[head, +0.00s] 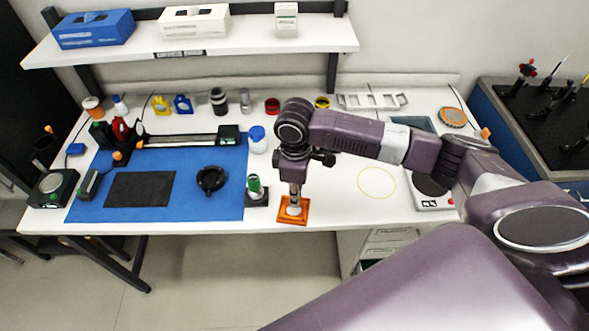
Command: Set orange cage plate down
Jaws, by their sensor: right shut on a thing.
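The orange cage plate (284,217) is a flat orange square near the front edge of the white bench, right of the blue mat. My right gripper (294,203) points down over the plate's middle and is shut on it. The fingertips are small here and partly cover the plate's centre. I cannot tell whether the plate touches the bench top or is just above it. My left gripper is not in view.
A green-topped item on a dark base (256,199) stands close left of the plate. The blue mat (225,207) holds a black ring-shaped part (210,179). A thin yellow circle (377,182) marks clear bench to the right, before a hotplate-like device (433,200).

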